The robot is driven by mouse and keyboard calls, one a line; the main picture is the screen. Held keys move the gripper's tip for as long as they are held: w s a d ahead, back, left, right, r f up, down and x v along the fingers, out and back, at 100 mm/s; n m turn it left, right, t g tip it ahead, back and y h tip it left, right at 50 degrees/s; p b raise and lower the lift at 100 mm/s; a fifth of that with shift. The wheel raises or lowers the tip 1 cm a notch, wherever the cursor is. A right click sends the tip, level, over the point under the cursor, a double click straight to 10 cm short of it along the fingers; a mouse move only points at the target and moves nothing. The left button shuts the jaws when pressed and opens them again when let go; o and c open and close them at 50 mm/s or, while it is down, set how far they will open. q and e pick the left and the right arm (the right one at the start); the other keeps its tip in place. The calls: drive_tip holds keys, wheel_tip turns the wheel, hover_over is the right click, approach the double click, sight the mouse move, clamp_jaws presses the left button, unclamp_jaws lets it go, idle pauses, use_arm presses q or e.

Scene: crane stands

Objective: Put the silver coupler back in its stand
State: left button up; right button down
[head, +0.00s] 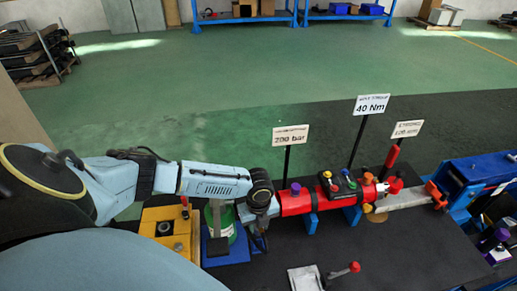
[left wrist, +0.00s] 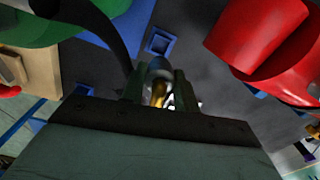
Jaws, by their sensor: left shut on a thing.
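My left gripper (head: 259,241) points down between a green cylinder and a red cylinder, its fingers mostly hidden by my wrist in the head view. In the left wrist view the left gripper (left wrist: 160,88) is shut on a small silver and brass-coloured piece, apparently the silver coupler (left wrist: 158,94). Most of the coupler is hidden between the fingers. A small blue square socket (left wrist: 160,43), which may be the stand, is on the dark surface just beyond the fingertips. I cannot tell how high the coupler is above it. My right gripper is not in view.
The green cylinder (head: 229,224) stands on a blue base left of the gripper. The red cylinder (head: 295,203) lies on blue supports close on the right. A yellow block (head: 160,217) is farther left. A grey plate (head: 305,279) lies in front; dark tabletop (head: 400,255) is clear at right.

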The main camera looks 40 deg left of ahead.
use_arm(q)
drive_tip(key=shift+f, duration=0.1)
drive_tip(key=shift+f+b, duration=2.25)
drive_tip(key=shift+f, duration=0.55)
drive_tip(key=shift+f, duration=0.15)
drive_tip(key=shift+f+b, duration=1.05)
drive_tip(key=shift+f, duration=0.15)
drive_tip(key=o, duration=1.1)
drive_tip(key=shift+r, duration=0.15)
wheel_tip(320, 180, up, 5)
drive_tip(key=p, duration=0.5)
